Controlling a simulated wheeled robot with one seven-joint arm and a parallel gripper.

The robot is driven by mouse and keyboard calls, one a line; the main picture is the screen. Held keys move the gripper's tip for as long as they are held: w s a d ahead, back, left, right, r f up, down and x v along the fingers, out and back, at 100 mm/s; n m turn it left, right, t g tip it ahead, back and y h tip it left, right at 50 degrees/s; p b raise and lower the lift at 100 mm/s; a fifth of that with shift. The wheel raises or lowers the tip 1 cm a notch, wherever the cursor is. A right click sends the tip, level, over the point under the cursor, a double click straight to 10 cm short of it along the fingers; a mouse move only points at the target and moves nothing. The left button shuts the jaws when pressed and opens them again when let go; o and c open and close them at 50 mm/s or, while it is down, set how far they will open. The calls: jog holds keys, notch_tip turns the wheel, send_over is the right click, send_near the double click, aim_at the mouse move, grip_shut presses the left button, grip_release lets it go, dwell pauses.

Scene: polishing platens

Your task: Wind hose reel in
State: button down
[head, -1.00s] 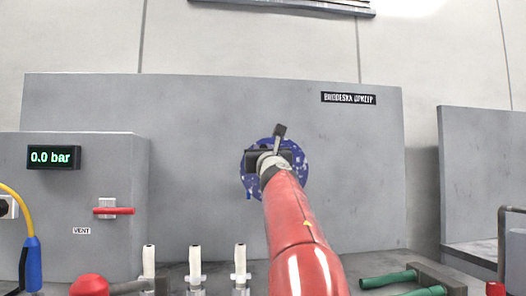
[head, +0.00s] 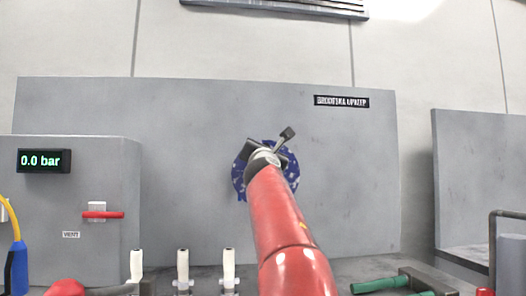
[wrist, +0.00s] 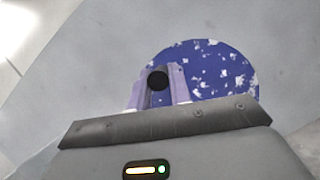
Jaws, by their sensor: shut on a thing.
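The hose reel is a round blue disc with white flecks on the upright grey panel. In the head view the reel (head: 238,178) shows around the end of my red arm, which covers its middle. In the wrist view the reel (wrist: 225,75) fills the upper right. My gripper (wrist: 158,86) is in front of the reel's left part, its two pale purple fingers closed on a round black knob (wrist: 158,80), which looks like the reel's crank handle. The rest of the crank and the hose are hidden. In the head view the fingertips are hidden behind my wrist.
A grey box at left carries a display (head: 44,160) reading 0.0 bar and a red-handled vent valve (head: 103,214). Several white upright handles (head: 182,268) stand below the panel. Green handles (head: 380,283) lie at lower right. The panel around the reel is clear.

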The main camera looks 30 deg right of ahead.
jog(key=shift+d+m+h, duration=0.2)
jog(key=shift+m+h, duration=0.1)
jog(key=shift+m, duration=0.1)
jog(key=shift+s, duration=0.1)
jog(key=c, duration=1.3)
grip_release()
jog(key=shift+s+a+f+b, duration=0.15)
jog(key=shift+s+a+b, duration=0.1)
jog(key=shift+b, duration=0.1)
jog(key=b+v, duration=0.3)
jog(key=v, duration=0.4)
jog(key=shift+s, duration=0.1)
